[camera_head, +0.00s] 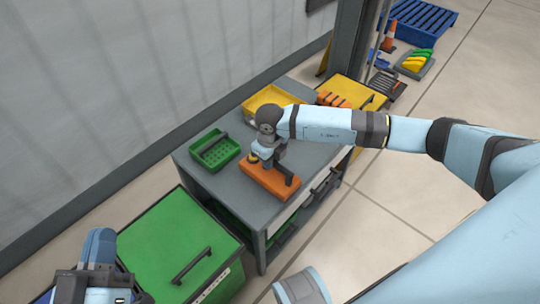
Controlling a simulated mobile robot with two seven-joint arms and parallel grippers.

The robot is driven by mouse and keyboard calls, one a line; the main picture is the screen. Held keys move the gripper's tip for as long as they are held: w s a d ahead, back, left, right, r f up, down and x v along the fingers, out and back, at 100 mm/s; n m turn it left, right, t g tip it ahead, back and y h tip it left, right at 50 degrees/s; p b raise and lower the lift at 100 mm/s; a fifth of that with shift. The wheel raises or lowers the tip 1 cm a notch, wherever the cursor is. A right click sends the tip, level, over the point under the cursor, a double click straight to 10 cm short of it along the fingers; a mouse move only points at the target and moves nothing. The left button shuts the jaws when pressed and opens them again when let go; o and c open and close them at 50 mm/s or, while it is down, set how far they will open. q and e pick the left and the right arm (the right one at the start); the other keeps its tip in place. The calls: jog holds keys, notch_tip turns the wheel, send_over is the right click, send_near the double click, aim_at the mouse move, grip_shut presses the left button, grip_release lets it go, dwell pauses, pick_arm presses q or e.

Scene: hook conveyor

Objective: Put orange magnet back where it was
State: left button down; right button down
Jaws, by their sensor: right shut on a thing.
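The orange magnet (262,184), a long orange block with a dark upright part, is at the front of the grey table (215,187). My right arm reaches in from the right, and its gripper (266,164) points down at the magnet and is shut on it. The fingertips are partly hidden by my wrist. I cannot tell whether the magnet rests on the table or is just above it. My left gripper (105,290) is at the bottom left edge, partly cut off and apart from the magnet; its jaws are unclear.
A green tray (216,150) and a yellow tray (270,98) stand on the table. Orange items (333,99) lie by a yellow bin (355,92) behind. A large green lidded bin (170,240) stands in front left. A wall runs along the left. Open floor lies to the right.

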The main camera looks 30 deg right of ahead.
pick_arm(q)
jog(key=shift+a+f, duration=0.1)
jog(key=shift+f, duration=0.3)
pick_arm(e)
jog(key=c, duration=1.1)
grip_release()
